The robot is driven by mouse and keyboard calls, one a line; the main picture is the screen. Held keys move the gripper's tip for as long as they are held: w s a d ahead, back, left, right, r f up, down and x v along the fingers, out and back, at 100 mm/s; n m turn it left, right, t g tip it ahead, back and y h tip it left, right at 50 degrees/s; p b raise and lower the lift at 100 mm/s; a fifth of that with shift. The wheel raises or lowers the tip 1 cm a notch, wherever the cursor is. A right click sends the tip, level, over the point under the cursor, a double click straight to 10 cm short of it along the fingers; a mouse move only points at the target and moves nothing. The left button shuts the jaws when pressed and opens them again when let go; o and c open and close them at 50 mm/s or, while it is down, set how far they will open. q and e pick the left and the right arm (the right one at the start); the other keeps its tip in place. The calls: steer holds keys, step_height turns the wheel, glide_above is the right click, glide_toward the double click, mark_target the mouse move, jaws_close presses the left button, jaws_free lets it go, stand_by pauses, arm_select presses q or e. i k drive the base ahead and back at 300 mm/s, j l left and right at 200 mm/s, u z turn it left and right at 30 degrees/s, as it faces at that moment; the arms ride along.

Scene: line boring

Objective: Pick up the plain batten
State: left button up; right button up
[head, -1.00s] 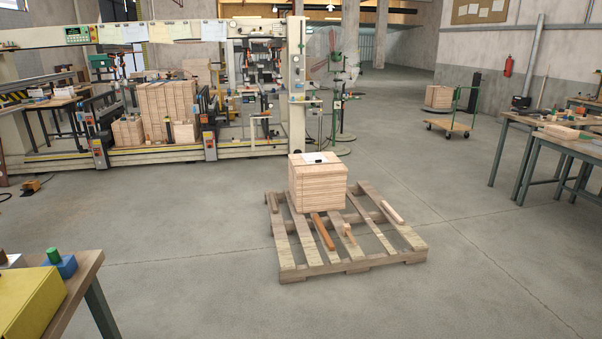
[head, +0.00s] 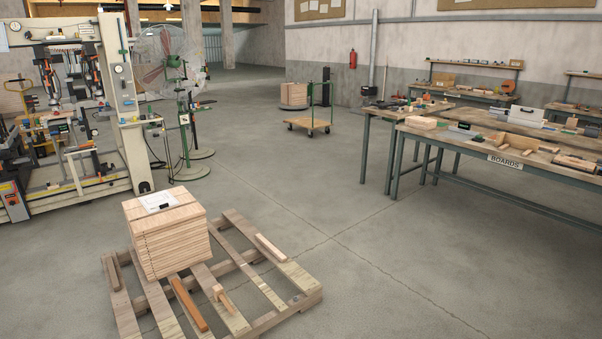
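Several short wooden pieces lie on the pallet (head: 285,277) in the head view. A reddish-brown batten (head: 188,304) lies in front of the stack of boards. A short pale piece (head: 223,299) lies just right of it. A light batten (head: 270,247) lies along the pallet's right side. A brownish piece (head: 113,273) lies at the left edge, beside the stack. I cannot tell for sure which is the plain batten. Neither of my grippers is in view.
A stack of boards (head: 167,237) with a paper on top stands on the pallet. A long workbench labelled BOARDS (head: 505,160) stands at right. A green-handled trolley (head: 310,124) and a fan (head: 168,60) stand farther back. The floor between pallet and workbench is clear.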

mark_target(281, 257)
steer(key=i+u, duration=0.15)
steer(key=i, duration=0.8)
steer(key=i+l+u, duration=0.1)
steer(key=i, duration=0.85)
steer(key=i+l, duration=0.2)
steer(key=i, duration=0.2)
steer(key=i+l, duration=0.25)
steer(key=i, duration=0.2)
steer(key=i+l+z, duration=0.1)
steer(key=i, duration=0.3)
steer(key=i+l, duration=0.3)
steer(key=i, duration=0.1)
